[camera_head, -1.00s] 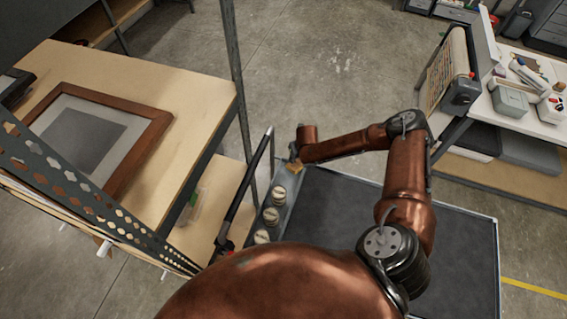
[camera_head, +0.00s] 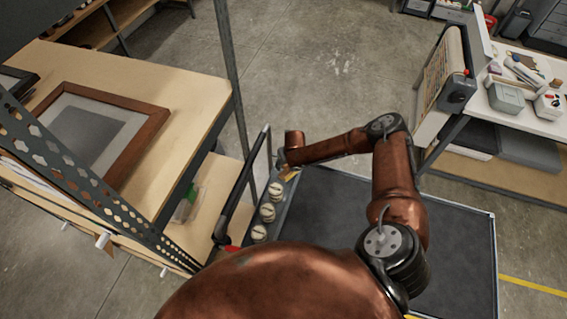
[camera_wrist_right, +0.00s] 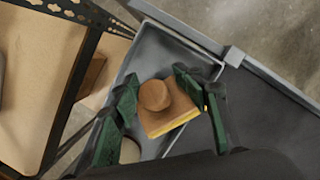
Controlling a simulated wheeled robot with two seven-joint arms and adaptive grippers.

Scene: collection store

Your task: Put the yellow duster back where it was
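The yellow duster (camera_wrist_right: 180,121) is a brown wooden block with a round knob on top and a yellow layer underneath. In the right wrist view it sits between the green-padded fingers of my right gripper (camera_wrist_right: 157,85), which look closed about it. In the head view the duster (camera_head: 289,174) shows small and partly hidden under my right gripper (camera_head: 288,163), at the far end of a narrow grey tray (camera_wrist_right: 150,42). It is over the tray; whether it touches the tray floor I cannot tell. My left gripper is out of view.
Several round pale-topped items (camera_head: 268,212) stand in the narrow tray, close to the duster. A dark flat surface (camera_head: 440,245) with a raised light rim lies to the right. A wooden shelf (camera_head: 185,100) with a framed picture (camera_head: 95,125) and a metal post (camera_head: 229,60) stand left.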

